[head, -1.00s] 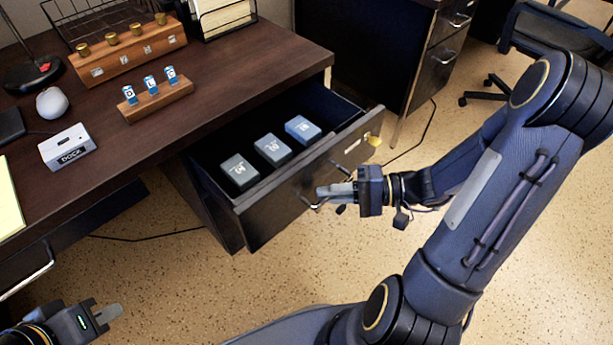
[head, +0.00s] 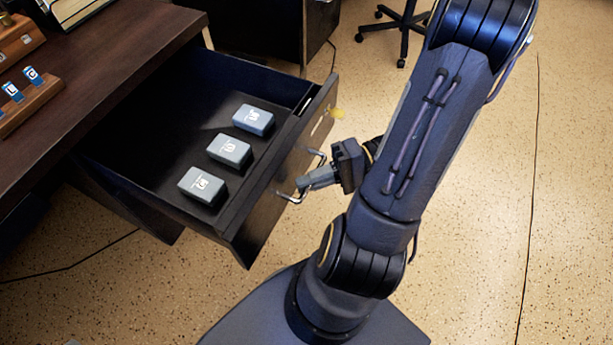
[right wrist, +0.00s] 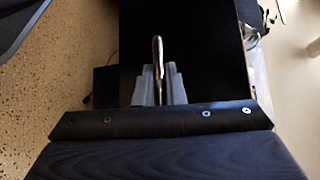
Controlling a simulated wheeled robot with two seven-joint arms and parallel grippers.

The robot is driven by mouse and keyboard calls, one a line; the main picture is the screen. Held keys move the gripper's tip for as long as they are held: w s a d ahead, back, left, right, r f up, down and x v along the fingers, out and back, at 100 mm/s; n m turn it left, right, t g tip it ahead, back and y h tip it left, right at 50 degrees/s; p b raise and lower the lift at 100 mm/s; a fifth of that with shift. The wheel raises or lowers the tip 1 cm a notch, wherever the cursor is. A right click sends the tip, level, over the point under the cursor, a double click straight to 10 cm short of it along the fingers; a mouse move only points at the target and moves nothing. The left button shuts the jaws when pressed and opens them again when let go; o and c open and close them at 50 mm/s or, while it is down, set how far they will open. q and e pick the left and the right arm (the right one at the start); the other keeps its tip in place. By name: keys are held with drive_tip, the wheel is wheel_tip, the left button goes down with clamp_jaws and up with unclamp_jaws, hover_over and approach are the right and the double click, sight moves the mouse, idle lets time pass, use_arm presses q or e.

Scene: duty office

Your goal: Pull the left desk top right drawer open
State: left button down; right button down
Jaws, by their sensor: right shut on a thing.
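The dark desk's top right drawer (head: 265,205) is pulled well out in the head view. Several centimetres of its dark floor show behind three grey boxes lying near its front: one box (head: 253,119) at the far side, one (head: 230,150) in the middle, one (head: 203,185) nearest. My right gripper (head: 305,181) is shut on the drawer's metal handle (head: 288,197), in front of the drawer face. In the right wrist view the handle (right wrist: 158,60) stands edge-on between the two grey fingers (right wrist: 158,85). My left gripper is outside the view.
The desk top (head: 110,60) is at the left, with a wooden rack (head: 35,103) of small blue-lettered blocks. A wheeled chair (head: 395,25) stands at the back. Speckled floor is clear at the right.

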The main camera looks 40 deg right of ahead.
drive_tip(key=c, duration=1.5)
unclamp_jaws()
drive_tip(key=shift+d, duration=0.15)
drive_tip(key=p+v, duration=0.1)
drive_tip(key=v, duration=0.6)
drive_tip(key=shift+s+d+p, duration=0.2)
drive_tip(key=shift+d+p, duration=0.1)
drive_tip(key=shift+p, duration=0.1)
